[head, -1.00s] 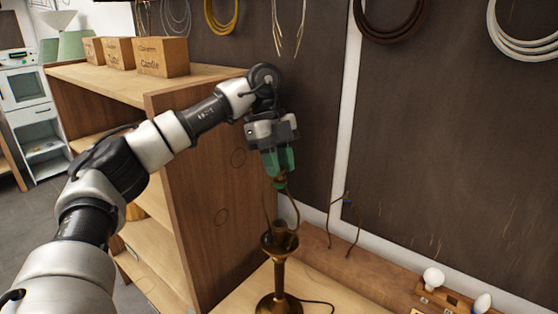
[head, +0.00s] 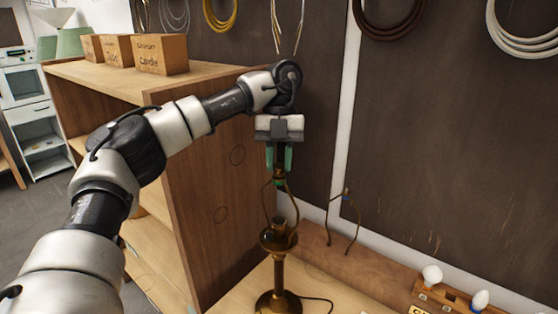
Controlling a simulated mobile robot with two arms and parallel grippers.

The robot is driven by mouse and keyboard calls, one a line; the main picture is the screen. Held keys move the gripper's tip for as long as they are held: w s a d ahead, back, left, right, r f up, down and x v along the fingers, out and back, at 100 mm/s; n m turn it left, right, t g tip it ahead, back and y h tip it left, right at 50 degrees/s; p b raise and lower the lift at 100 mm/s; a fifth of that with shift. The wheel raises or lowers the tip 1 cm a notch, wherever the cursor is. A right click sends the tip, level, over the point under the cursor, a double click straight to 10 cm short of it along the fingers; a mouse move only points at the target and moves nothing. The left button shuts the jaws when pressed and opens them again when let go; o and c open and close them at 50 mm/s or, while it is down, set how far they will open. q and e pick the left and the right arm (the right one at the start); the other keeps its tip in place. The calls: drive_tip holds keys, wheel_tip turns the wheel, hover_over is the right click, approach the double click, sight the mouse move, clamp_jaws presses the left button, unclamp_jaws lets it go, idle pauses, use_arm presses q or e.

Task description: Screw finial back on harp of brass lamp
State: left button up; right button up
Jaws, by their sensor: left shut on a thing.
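The brass lamp (head: 279,272) stands upright on the wooden bench, with its cord running off to the right. Its harp (head: 292,207) rises in a loop around the socket (head: 278,224). My left gripper (head: 279,160) points straight down over the top of the harp, and its green fingers are shut. The finial is small and mostly hidden between the fingertips. I cannot tell whether it touches the harp's top. My right gripper is not in view.
A wooden shelf unit (head: 190,190) with boxes (head: 160,57) on top stands close on the left. Another harp-like wire frame (head: 345,222) leans at the wall. Bulbs (head: 432,274) sit in a holder at lower right. Coiled cords hang on the dark wall.

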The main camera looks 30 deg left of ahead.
use_arm(q)
drive_tip(key=m+y, duration=0.1)
drive_tip(key=m, duration=0.3)
drive_tip(key=shift+d+f+m+g+y, duration=0.1)
drive_tip(key=shift+m+g+y, duration=0.2)
drive_tip(key=shift+m+y, duration=0.1)
drive_tip(key=m+y, duration=0.1)
drive_tip(key=m, duration=0.1)
drive_tip(key=shift+m, duration=0.4)
drive_tip(key=o, duration=1)
drive_tip(key=shift+w, duration=0.1)
drive_tip(key=shift+v, duration=3.7)
drive_tip(key=shift+f, duration=0.1)
